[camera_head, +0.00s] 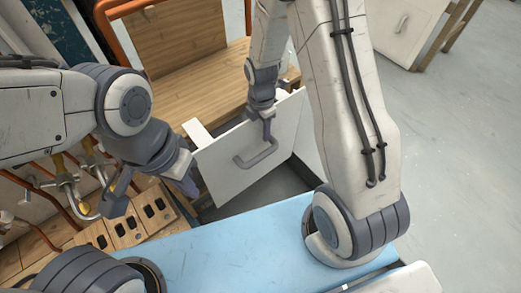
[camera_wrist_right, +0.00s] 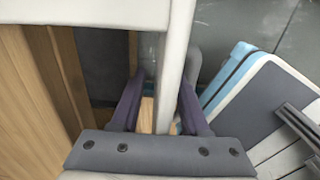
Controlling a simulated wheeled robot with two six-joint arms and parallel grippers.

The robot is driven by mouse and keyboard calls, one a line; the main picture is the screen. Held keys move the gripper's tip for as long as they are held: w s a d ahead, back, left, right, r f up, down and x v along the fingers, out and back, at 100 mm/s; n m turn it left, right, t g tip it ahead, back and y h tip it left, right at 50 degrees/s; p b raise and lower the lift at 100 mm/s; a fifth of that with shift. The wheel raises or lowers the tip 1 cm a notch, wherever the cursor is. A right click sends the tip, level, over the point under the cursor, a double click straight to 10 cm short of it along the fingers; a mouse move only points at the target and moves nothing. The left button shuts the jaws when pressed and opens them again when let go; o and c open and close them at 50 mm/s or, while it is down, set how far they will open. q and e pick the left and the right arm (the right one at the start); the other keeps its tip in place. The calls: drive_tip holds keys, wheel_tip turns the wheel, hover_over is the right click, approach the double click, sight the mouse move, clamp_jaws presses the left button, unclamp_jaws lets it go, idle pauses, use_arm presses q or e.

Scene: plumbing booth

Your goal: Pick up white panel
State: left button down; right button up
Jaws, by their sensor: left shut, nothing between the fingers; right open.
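The white panel (camera_head: 225,165) with a grey bar handle (camera_head: 258,158) stands tilted in the middle of the head view, in front of the wooden bench. My right gripper (camera_head: 268,125) reaches down to its upper edge near the handle. In the right wrist view, the open fingers of this gripper (camera_wrist_right: 160,105) stand on either side of the panel's white edge (camera_wrist_right: 174,70); a gap shows on the left. My left gripper (camera_head: 186,183) is shut and empty beside the panel's left edge. Whether it touches the panel is hard to tell.
A wooden bench (camera_head: 190,85) stands behind the panel. Pipes and brass valves (camera_head: 68,182) and a wooden board with dark slots (camera_head: 128,228) are at left. A white cabinet (camera_head: 405,30) stands at the back right. The grey floor at right is clear.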

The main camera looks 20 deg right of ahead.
clamp_jaws()
idle(1.4)
